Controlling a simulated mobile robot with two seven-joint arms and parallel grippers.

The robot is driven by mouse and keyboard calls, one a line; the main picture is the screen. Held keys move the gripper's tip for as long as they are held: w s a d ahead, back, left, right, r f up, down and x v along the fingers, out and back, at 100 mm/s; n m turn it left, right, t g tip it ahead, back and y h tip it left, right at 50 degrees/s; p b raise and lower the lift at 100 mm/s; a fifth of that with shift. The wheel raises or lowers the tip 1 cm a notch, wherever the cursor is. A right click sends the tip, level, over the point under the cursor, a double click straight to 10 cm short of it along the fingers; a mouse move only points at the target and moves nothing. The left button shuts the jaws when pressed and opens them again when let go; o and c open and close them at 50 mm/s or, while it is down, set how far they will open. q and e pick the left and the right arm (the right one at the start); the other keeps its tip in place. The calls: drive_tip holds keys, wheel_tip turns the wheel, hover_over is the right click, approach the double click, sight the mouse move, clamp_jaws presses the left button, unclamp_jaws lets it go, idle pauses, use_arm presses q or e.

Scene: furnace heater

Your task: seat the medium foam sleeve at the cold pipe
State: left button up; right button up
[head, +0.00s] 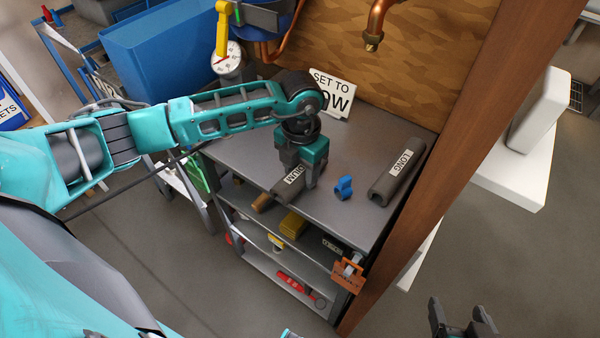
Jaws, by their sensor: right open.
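The medium foam sleeve (288,189), dark grey with a partly hidden label ending in "DIUM", lies at the front left of the grey bench top. My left gripper (298,178) points down over it, with its fingers at the sleeve. The gripper hides part of the sleeve, and I cannot tell whether the jaws grip it. A copper pipe (376,22) with a downturned end shows on the wooden back panel. Another copper pipe (287,45) bends at the upper left. I cannot tell which is the cold pipe. My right gripper (462,322) is open and empty at the bottom edge.
A longer foam sleeve (397,172) labelled "LONG" and a small blue valve-like part (343,188) lie on the bench (340,214). A "SET TO" sign (333,92) and a gauge (227,58) stand behind. A wooden post (462,150) borders the bench on the right.

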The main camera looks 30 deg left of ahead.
sight(301, 168)
use_arm(q)
drive_tip(key=c, duration=0.6)
drive_tip(key=shift+o, duration=0.2)
drive_tip(key=shift+r, duration=0.6)
drive_tip(key=shift+c, duration=1)
wheel_tip(301, 168, up, 19)
drive_tip(key=shift+f+p, duration=0.1)
drive_tip(key=shift+p, duration=1)
clamp_jaws()
